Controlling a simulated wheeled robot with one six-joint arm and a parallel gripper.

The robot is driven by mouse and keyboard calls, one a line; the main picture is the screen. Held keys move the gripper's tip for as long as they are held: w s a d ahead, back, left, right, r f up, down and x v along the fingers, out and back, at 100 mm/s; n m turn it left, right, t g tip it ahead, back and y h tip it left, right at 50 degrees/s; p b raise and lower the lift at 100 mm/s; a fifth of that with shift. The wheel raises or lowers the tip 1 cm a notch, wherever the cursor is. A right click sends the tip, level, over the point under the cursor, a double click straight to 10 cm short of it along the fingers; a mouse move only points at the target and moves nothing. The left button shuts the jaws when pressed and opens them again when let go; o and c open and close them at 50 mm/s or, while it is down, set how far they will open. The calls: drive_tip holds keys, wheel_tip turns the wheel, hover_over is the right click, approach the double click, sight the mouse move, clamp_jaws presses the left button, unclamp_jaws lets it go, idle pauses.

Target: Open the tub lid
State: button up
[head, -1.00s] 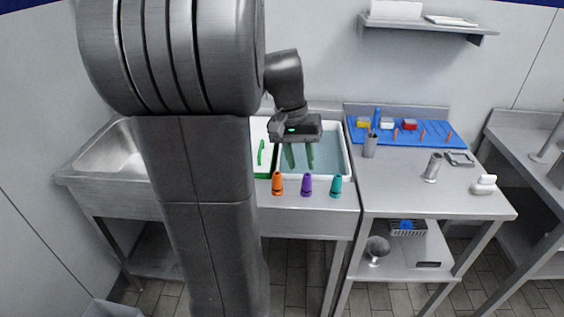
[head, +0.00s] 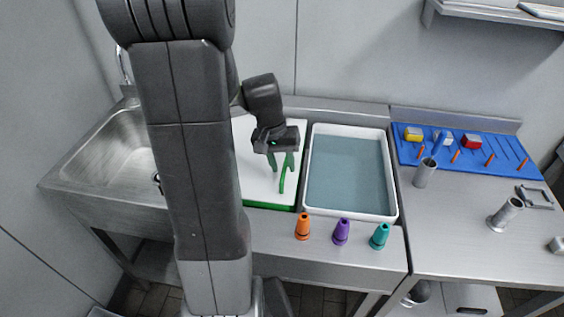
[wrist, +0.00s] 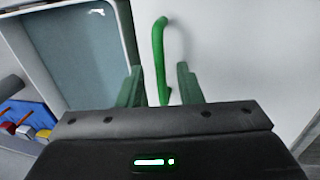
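A flat white tub lid (head: 262,182) with a green front edge lies beside the sink; it also shows in the wrist view (wrist: 235,60). Its thin green bar handle (head: 283,182) runs lengthwise and shows in the wrist view (wrist: 159,50). My gripper (head: 281,164) is above the lid, open, with green fingers. In the wrist view the handle lies between the two fingers (wrist: 159,68), apart from both; whether they reach down to its height I cannot tell. My arm hides the lid's left part in the head view.
An open white tub (head: 347,175) with a blue-grey inside stands right of the lid. A blue board (head: 455,155) and metal cups are further right. The sink (head: 110,160) is left.

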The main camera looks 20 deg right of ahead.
drive_tip(key=shift+c, duration=0.4)
clamp_jaws()
